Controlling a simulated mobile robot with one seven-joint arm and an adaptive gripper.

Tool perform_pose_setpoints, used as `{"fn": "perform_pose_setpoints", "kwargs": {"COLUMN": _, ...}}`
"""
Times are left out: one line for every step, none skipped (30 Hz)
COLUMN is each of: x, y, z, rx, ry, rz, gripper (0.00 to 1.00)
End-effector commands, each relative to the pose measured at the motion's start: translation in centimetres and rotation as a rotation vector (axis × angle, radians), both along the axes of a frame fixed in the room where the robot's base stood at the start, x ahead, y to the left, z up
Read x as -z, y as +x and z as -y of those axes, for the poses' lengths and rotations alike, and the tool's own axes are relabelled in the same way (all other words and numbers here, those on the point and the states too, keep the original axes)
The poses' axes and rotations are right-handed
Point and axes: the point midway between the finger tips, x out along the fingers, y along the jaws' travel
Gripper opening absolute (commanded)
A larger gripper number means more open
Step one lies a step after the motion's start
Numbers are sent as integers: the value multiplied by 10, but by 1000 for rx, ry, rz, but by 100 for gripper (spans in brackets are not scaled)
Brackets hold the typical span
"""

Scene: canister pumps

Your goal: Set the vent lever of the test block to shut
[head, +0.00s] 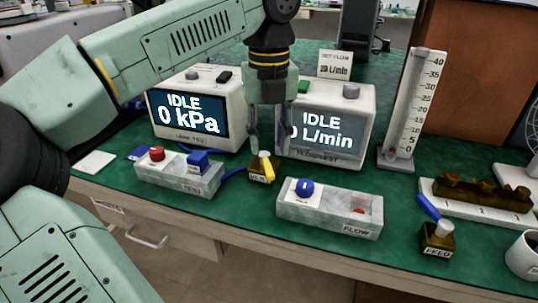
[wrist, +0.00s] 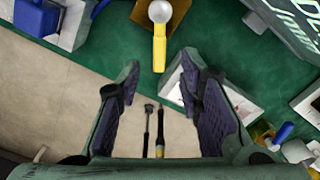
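The vent valve (head: 262,169) is a small brass block with a pale round hub and a yellow lever, standing just right of the grey test block (head: 180,178). Its label is only partly readable. In the wrist view the yellow lever (wrist: 159,52) extends from the silver hub (wrist: 160,11) down the picture, toward the gap between my fingers. My gripper (head: 268,143) points down above and slightly behind the valve in the head view. The fingers (wrist: 160,75) are apart with nothing between them. I cannot tell whether they touch the lever.
Two IDLE display units (head: 190,110) (head: 325,120) stand close behind the valve. The flow block (head: 330,212) with a blue knob is to the right. A brass feed valve (head: 437,238) with a blue lever stands farther right. A blue hose (head: 233,174) runs beside the test block.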

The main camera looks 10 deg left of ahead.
Motion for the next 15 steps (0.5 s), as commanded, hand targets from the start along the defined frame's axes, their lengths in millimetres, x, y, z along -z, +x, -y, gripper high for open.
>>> {"fn": "perform_pose_setpoints", "kwargs": {"x": -13, "y": 1, "z": 0, "rx": -1, "ry": 1, "rz": 3, "gripper": 33}}
{"fn": "perform_pose_setpoints", "kwargs": {"x": -19, "y": 1, "z": 0, "rx": -1, "ry": 0, "rz": 3, "gripper": 33}}
{"fn": "perform_pose_setpoints", "kwargs": {"x": -27, "y": 1, "z": 1, "rx": 0, "ry": 0, "rz": 2, "gripper": 33}}
{"fn": "perform_pose_setpoints", "kwargs": {"x": -33, "y": 1, "z": 1, "rx": 1, "ry": 0, "rz": 2, "gripper": 33}}
{"fn": "perform_pose_setpoints", "kwargs": {"x": -38, "y": 1, "z": 1, "rx": 1, "ry": -1, "rz": 3, "gripper": 33}}
{"fn": "perform_pose_setpoints", "kwargs": {"x": -45, "y": 0, "z": 1, "rx": 1, "ry": 0, "rz": 2, "gripper": 33}}
{"fn": "perform_pose_setpoints", "kwargs": {"x": -49, "y": 1, "z": 1, "rx": 1, "ry": -1, "rz": 3, "gripper": 33}}
{"fn": "perform_pose_setpoints", "kwargs": {"x": -53, "y": 1, "z": 1, "rx": 1, "ry": -1, "rz": 2, "gripper": 33}}
{"fn": "perform_pose_setpoints", "kwargs": {"x": -57, "y": 1, "z": 1, "rx": 2, "ry": -1, "rz": 1, "gripper": 33}}
{"fn": "perform_pose_setpoints", "kwargs": {"x": -60, "y": 1, "z": 1, "rx": 2, "ry": -1, "rz": 2, "gripper": 33}}
{"fn": "perform_pose_setpoints", "kwargs": {"x": -63, "y": 1, "z": 1, "rx": 2, "ry": -1, "rz": 2, "gripper": 33}}
{"fn": "perform_pose_setpoints", "kwargs": {"x": -65, "y": 0, "z": 1, "rx": 2, "ry": -1, "rz": 0, "gripper": 33}}
{"fn": "perform_pose_setpoints", "kwargs": {"x": -66, "y": 0, "z": 1, "rx": 2, "ry": -1, "rz": 0, "gripper": 33}}
{"fn": "perform_pose_setpoints", "kwargs": {"x": -67, "y": 0, "z": 0, "rx": 1, "ry": -1, "rz": 0, "gripper": 33}}
{"fn": "perform_pose_setpoints", "kwargs": {"x": -68, "y": 0, "z": 0, "rx": 1, "ry": -1, "rz": 0, "gripper": 33}}
